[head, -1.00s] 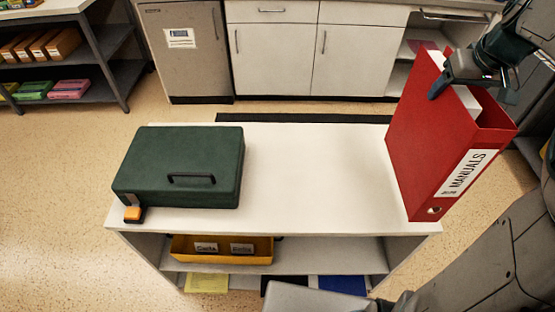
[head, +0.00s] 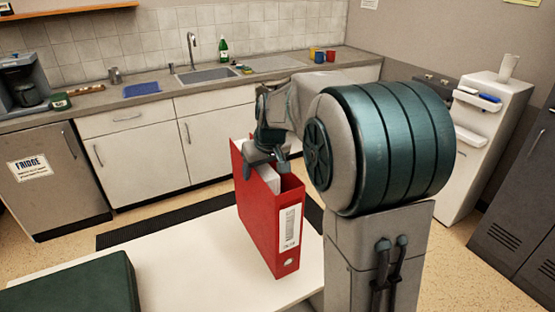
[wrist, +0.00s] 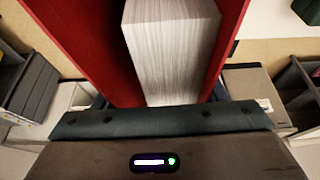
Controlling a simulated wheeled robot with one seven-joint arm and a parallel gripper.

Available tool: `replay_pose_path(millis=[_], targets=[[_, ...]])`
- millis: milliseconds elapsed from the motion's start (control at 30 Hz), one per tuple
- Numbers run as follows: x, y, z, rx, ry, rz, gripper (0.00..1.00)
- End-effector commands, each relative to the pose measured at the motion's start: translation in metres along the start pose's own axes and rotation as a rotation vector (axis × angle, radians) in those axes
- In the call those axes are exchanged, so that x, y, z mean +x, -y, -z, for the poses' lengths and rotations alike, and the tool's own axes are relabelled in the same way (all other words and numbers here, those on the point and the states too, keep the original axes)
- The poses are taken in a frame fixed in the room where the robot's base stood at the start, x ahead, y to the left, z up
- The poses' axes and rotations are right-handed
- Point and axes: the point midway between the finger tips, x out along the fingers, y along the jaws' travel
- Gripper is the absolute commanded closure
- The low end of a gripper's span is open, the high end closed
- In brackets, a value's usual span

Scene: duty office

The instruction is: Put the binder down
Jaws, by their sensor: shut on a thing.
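The red binder (head: 270,215) stands upright over the white top of the low shelf unit (head: 190,250) in the head view. Its labelled spine faces the front right. I cannot tell for sure whether its bottom touches the top. My gripper (head: 266,158) is shut on the binder's upper edge from above. The wrist view looks down into the red binder (wrist: 70,40), with a white paper block (wrist: 172,45) between its covers. The fingertips are mostly hidden there.
A dark green case (head: 75,285) lies on the shelf top at the lower left, with bare white surface between it and the binder. Behind are a counter with a sink (head: 207,74), a fridge (head: 40,170) and a dark floor strip (head: 150,228).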

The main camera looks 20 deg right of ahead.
Motion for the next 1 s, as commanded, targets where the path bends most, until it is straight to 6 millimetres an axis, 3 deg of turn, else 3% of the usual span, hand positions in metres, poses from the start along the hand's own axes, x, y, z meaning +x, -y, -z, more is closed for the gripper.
replay_pose_path(millis=[200,533,967,1000], targets=[[0.009,0.007,0.006,0.001,-0.006,-0.001,1.0],[0.042,0.007,-0.007,0.001,-0.006,-0.001,1.0],[0.048,0.007,-0.01,0.001,-0.007,-0.002,1.0],[0.048,0.007,-0.011,0.001,-0.002,0.0,0.23]])
